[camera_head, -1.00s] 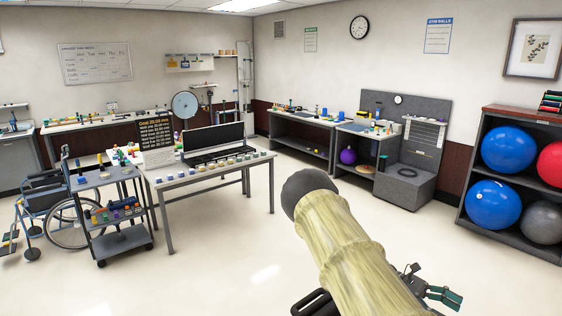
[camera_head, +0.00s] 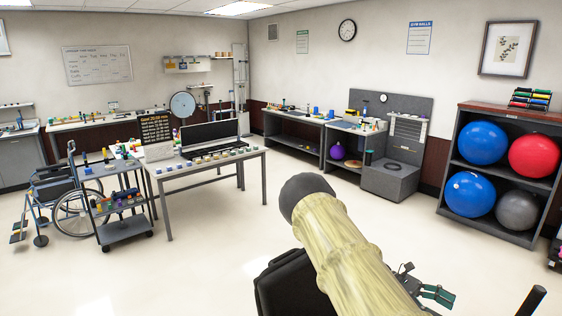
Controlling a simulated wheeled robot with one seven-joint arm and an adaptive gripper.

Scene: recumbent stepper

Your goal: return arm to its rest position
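My arm (camera_head: 345,235), in a pale yellow cover with a dark rounded joint at its upper end, rises from the bottom centre in the head view. My gripper (camera_head: 436,295) shows in part to the right of the arm, low in the picture, with dark, greenish fingers. The arm hides part of it. It is small, and I cannot tell whether its fingers are open or shut. No held object can be made out.
A black padded, seat-like shape (camera_head: 284,285) is close beside my arm at the left. A dark bar end (camera_head: 532,300) is at bottom right. A ball rack (camera_head: 505,180), grey table (camera_head: 200,172), cart (camera_head: 125,230) and wheelchair (camera_head: 75,213) stand beyond open floor.

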